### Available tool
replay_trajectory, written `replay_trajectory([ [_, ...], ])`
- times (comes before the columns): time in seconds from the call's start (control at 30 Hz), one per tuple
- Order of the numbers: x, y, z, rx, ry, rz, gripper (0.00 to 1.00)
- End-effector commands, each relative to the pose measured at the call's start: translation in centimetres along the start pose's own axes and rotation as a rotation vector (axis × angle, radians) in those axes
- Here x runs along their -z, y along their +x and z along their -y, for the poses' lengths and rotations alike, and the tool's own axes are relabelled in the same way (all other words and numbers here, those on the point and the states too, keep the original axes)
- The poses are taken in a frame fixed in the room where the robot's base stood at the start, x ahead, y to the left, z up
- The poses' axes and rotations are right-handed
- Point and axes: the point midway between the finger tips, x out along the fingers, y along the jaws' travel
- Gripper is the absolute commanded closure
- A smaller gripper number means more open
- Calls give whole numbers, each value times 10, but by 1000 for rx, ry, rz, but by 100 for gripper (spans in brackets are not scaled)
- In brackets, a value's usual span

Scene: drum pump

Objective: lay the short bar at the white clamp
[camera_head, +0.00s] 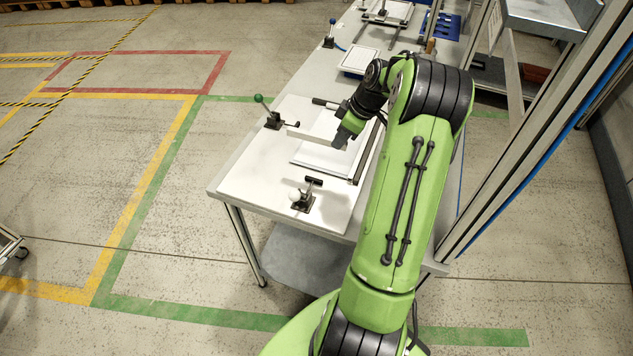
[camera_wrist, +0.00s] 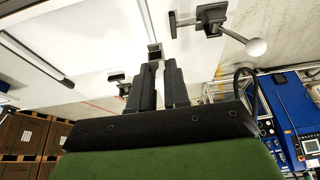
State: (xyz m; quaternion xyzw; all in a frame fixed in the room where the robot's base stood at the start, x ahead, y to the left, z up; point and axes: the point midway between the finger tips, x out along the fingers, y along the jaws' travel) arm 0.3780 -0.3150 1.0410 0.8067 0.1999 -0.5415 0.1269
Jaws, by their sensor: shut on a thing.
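My gripper (camera_wrist: 160,68) is shut on a short bar (camera_wrist: 154,50), whose square dark-rimmed end shows between the fingertips in the wrist view. In the head view my gripper (camera_head: 341,139) is over the near part of the white table, and a pale bar (camera_head: 309,138) reaches left from it. The white clamp (camera_head: 304,197), with a white ball knob, stands at the table's near end, apart from the bar. In the wrist view the white clamp (camera_wrist: 212,20) is at the upper right. I cannot tell whether the bar touches anything below.
A clamp with a green knob (camera_head: 272,117) stands at the table's left edge. A white panel (camera_head: 318,161) with dark bars along its edges lies below my gripper. A white tray (camera_head: 359,60) and a blue-handled clamp (camera_head: 329,38) are farther back. A metal post stands right.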

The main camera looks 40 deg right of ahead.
Motion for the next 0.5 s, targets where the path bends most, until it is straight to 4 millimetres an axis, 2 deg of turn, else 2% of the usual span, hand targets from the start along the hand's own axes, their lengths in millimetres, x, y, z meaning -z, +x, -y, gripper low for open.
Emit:
replay_trajectory([
  [0.03,-7,15,0,0,0,0,100],
  [0.33,-20,49,0,2,2,0,100],
  [0.5,-35,84,0,4,2,0,100],
])
